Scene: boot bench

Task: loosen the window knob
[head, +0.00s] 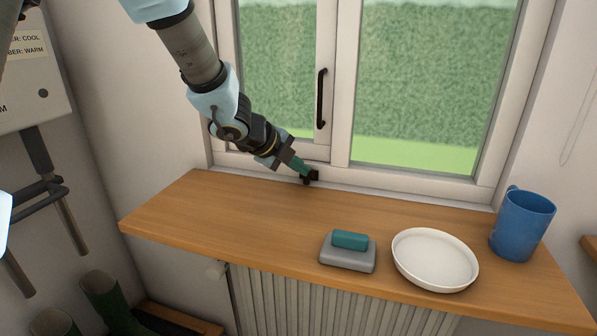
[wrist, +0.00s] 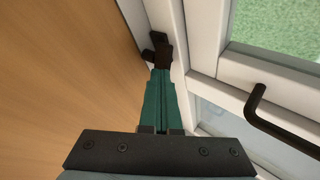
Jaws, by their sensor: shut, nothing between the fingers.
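The window knob (head: 311,177) is a small dark piece low on the window frame, just above the wooden sill. It also shows in the wrist view (wrist: 161,52), beyond my fingertips. My gripper (head: 305,172) has green fingers that are shut with nothing between them. In the wrist view the fingertips (wrist: 161,72) are right at the knob's near edge. I cannot tell whether they touch it. The window (head: 335,150) has white frames and a black upright handle (head: 321,98) above the knob.
On the wooden sill (head: 220,205) stand a grey dish (head: 347,257) with a teal block (head: 350,240), a white plate (head: 434,262) and a blue mug (head: 522,225), all right of my gripper. The sill's left part is clear. A ribbed radiator (head: 300,305) is below.

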